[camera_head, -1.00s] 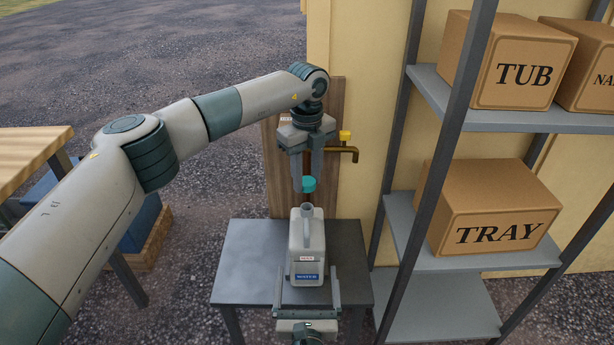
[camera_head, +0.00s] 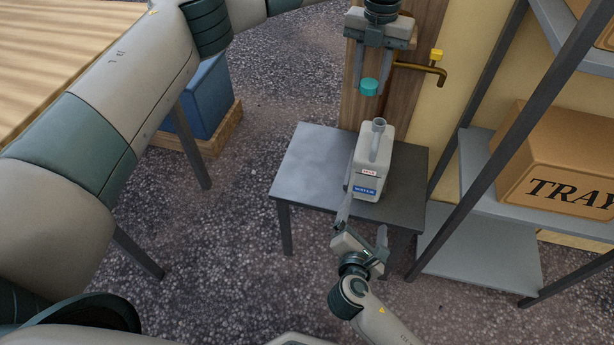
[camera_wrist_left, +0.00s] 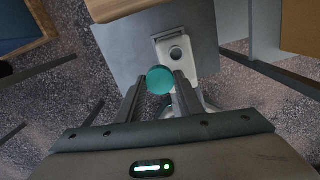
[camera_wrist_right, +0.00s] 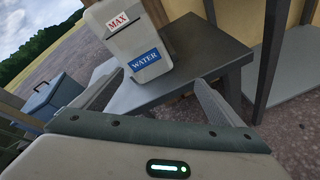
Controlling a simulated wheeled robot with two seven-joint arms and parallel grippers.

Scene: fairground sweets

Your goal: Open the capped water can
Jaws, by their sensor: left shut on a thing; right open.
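The grey water can (camera_head: 373,165) stands upright on a small grey table (camera_head: 310,165), with a blue WATER label and a MAX label facing me. Its neck is open at the top; the left wrist view shows the bare mouth (camera_wrist_left: 176,54). My left gripper (camera_head: 369,88) is shut on the teal cap (camera_head: 369,86) and holds it above the can, apart from it. The cap also shows between the fingers in the left wrist view (camera_wrist_left: 160,80). My right gripper (camera_head: 362,222) is open and empty in front of the can; the right wrist view shows the can (camera_wrist_right: 130,45) beyond its fingers.
A brass tap (camera_head: 430,72) with a yellow handle sticks out from a wooden post behind the can. A metal shelf with a TRAY box (camera_head: 560,165) stands at the right. A blue cooler (camera_head: 212,100) and a wooden table (camera_head: 60,50) are at the left.

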